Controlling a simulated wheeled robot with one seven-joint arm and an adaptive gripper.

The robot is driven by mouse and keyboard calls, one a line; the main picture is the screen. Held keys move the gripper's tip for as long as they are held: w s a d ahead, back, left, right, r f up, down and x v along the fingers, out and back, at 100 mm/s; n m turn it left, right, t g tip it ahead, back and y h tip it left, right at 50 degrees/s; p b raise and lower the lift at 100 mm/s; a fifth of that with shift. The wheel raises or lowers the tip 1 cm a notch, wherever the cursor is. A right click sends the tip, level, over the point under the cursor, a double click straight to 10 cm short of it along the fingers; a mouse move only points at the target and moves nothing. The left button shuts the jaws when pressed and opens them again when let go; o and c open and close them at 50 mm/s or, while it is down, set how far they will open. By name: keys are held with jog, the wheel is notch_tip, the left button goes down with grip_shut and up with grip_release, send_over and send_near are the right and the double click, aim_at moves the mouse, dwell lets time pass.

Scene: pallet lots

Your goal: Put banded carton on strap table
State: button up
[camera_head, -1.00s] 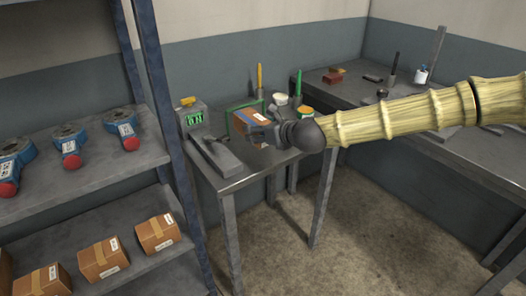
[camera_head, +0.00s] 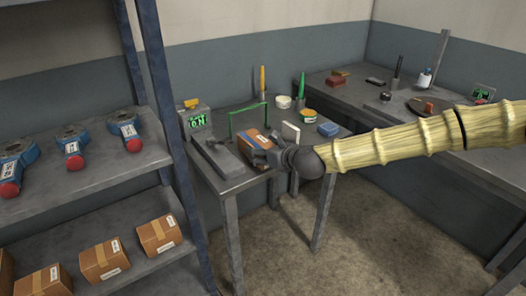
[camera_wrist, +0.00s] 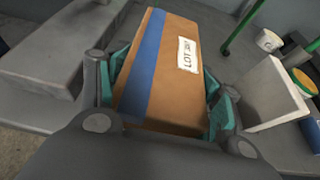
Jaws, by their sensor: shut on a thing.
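The banded carton (camera_head: 255,142) is a brown box with a blue band and a white lot label. My gripper (camera_head: 272,154) is shut on it, and the carton is over the small grey table (camera_head: 231,185), which I take as the strap table. In the wrist view the carton (camera_wrist: 185,85) sits between the teal finger pads of my gripper (camera_wrist: 165,105), its banded, labelled face towards the camera. I cannot tell whether its underside touches the table top.
A scale-like device (camera_head: 197,121) stands left of the carton and a green arch (camera_head: 249,106) behind it. A white upright block (camera_head: 290,132), a blue item (camera_head: 328,129) and a tin (camera_head: 308,116) are to the right. A shelf (camera_head: 85,185) with cartons stands left.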

jog(key=o, duration=1.2)
jog(key=shift+o, duration=0.2)
jog(key=v, duration=1.2)
